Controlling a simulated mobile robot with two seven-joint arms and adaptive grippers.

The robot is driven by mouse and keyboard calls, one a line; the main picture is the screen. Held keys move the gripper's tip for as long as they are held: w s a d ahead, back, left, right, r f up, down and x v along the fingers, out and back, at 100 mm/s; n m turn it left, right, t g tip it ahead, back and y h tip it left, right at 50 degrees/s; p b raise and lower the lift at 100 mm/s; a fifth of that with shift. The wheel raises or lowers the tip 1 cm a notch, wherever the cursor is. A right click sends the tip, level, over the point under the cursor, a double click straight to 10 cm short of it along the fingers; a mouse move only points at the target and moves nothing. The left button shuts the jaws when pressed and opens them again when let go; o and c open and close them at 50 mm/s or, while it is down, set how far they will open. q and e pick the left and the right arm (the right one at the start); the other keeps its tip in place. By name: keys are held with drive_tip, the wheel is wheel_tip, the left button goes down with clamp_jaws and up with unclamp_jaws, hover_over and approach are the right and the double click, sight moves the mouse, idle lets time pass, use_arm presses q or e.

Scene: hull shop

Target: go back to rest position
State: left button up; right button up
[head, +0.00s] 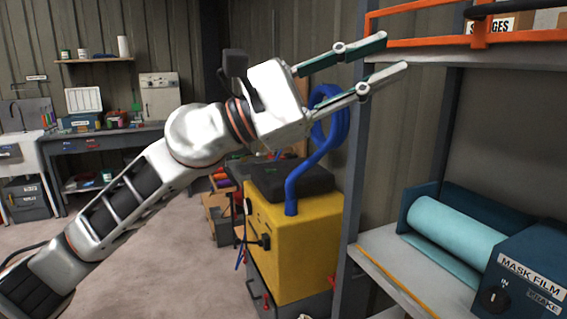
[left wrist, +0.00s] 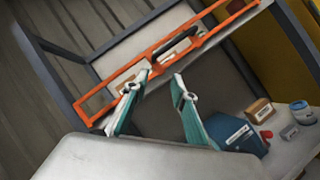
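My left gripper (head: 396,54) is raised at the upper middle of the head view, with its arm coming in from the lower left. Its two fingers are spread apart with nothing between them. In the left wrist view the same gripper (left wrist: 159,79) shows two green-sided fingers with a gap between them, pointing at the shelf with the orange rail. In the head view the fingertips appear near the grey shelf post; I cannot tell whether they touch it. My right gripper is in neither view.
A grey shelf rack stands at right, with an orange rail (head: 420,42) on top, and a light-blue roll (head: 455,232) and a blue mask film box (head: 527,275) below. A yellow machine (head: 290,245) with a blue hose stands beside it. Open floor (head: 175,265) lies at left.

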use_arm(q)
drive_tip(key=w+a+f+n+t+y, duration=0.2)
drive_tip(key=w+a+f+n+t, duration=0.3)
drive_tip(key=f+n, duration=0.5)
drive_tip(key=w+a+f+n+t+y, duration=0.35)
drive_tip(key=f+n+t, duration=0.4)
drive_tip(key=n, duration=0.45)
drive_tip(key=w+a+f+n+t+y, duration=0.1)
drive_tip(key=w+a+f+n+t, duration=0.4)
drive_tip(key=f+n, duration=0.55)
drive_tip(key=s+a+f+n+y, duration=0.1)
drive_tip(key=a+f+n+y, duration=0.3)
drive_tip(key=f+n, duration=0.45)
drive_tip(key=s+a+f+n+y, duration=0.1)
drive_tip(key=a+f+n+y, duration=0.35)
drive_tip(key=f, duration=0.75)
drive_tip(key=s+a+f+n+g+y, duration=0.1)
drive_tip(key=s+a+f+n+g, duration=0.1)
drive_tip(key=s+f, duration=0.6)
drive_tip(key=s+a+f+n+g+y, duration=0.2)
drive_tip(key=s+a+f+n, duration=0.2)
drive_tip(key=s+f+n, duration=0.3)
drive_tip(key=s+a+f+n+g+y, duration=0.2)
drive_tip(key=s+f, duration=0.7)
drive_tip(key=f, duration=0.6)
drive_tip(key=a+n+g, duration=0.1)
drive_tip(key=a+n, duration=0.1)
drive_tip(key=n, duration=0.1)
drive_tip(key=shift+f, duration=0.15)
drive_tip(key=shift+a, duration=0.1)
